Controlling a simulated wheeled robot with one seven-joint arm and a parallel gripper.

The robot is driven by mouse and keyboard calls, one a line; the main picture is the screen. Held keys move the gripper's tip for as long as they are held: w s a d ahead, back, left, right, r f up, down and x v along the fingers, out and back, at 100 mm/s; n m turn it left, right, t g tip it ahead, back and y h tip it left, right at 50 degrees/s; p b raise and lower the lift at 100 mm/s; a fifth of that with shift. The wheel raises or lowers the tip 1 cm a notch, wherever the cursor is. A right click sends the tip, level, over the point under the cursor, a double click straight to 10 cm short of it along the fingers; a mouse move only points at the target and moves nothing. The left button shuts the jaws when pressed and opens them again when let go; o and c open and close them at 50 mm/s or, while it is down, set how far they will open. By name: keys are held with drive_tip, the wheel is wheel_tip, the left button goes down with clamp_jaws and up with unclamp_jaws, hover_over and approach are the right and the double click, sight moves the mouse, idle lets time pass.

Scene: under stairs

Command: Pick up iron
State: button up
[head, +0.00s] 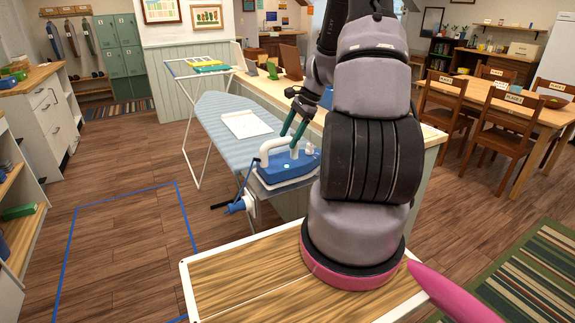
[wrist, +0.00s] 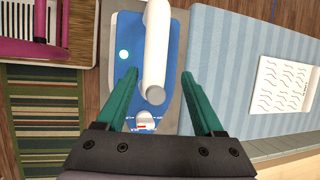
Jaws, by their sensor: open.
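The iron (head: 284,168) has a blue body and a white handle. It rests on a grey pad at the near end of the striped ironing board (head: 212,112). My gripper (head: 297,130) is open with green fingers, just above the iron. In the wrist view the iron (wrist: 128,35) lies below my gripper (wrist: 159,73), and its white handle runs between the two spread fingers. I cannot tell how far down the fingers reach beside the handle. My arm covers part of the head view to the right of the iron.
A white sheet of paper (head: 246,124) lies on the board, also visible in the wrist view (wrist: 285,85). A long counter (head: 283,95) runs close behind the board. Open floor (head: 125,225) lies to the left.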

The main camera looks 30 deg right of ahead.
sight(284, 159)
drive_tip(key=x, duration=0.3)
drive_tip(key=shift+s+a+f, duration=0.3)
drive_tip(key=shift+s+f, duration=0.05)
drive_tip(key=shift+f, duration=0.05)
drive_tip(key=shift+w+a+f, duration=0.15)
drive_tip(key=shift+f, duration=0.35)
clamp_jaws()
drive_tip(key=shift+r, duration=0.1)
idle(0.5)
